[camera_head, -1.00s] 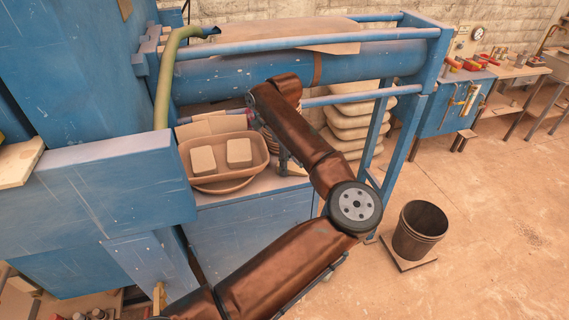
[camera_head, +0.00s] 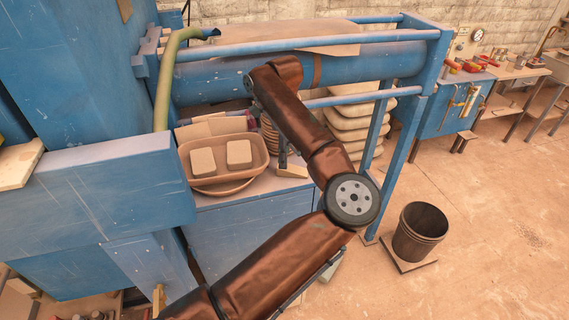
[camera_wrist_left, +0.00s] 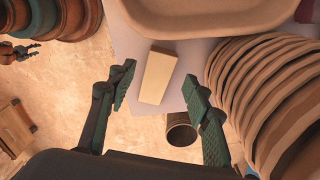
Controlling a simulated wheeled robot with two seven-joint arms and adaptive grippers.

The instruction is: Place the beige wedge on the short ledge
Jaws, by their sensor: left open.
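The beige wedge (camera_head: 292,171) lies on the pale top of the blue cabinet, right of the tan tray. In the left wrist view the wedge (camera_wrist_left: 157,77) is a plain pale block near the edge of that top, with the floor visible past it. My left gripper (camera_head: 283,157) is small and partly hidden by my arm in the head view. In the left wrist view its two fingers (camera_wrist_left: 159,74) are open, one on each side of the wedge, with gaps showing. I cannot tell which surface is the short ledge. My right gripper is not in view.
The tan tray (camera_head: 250,177) holds two pale blocks. A stack of ribbed round discs (camera_wrist_left: 262,90) stands close to the right finger. The press's blue rails (camera_head: 345,98) run above and behind. A dark bucket (camera_head: 420,231) stands on the open floor at right.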

